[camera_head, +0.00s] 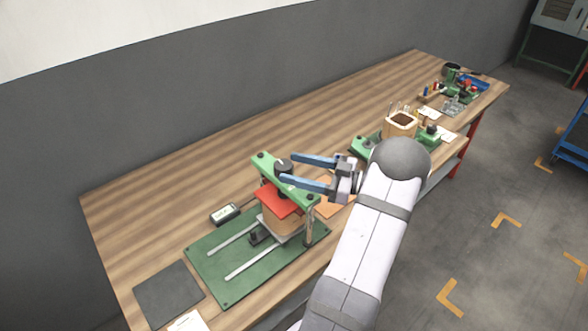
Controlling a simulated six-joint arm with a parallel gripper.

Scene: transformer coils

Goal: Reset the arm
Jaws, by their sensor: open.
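My gripper (284,170) is open, with its two blue fingers pointing left. It is at the green press frame (268,168); the lower finger overlaps the frame's top bar in the picture, and I cannot tell whether it touches. A black knob (284,165) shows by the fingertips, and I see nothing held. Below the bar, a red plate (278,200) lies on a brown block (279,221). My white and grey arm reaches in from the lower right and hides part of the bench.
The wooden bench (200,180) has free room at its back. A green base with rails (232,275), a grey mat (168,293) and a small meter (225,213) lie left. A wooden box (400,124) and several small parts stand toward the far end.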

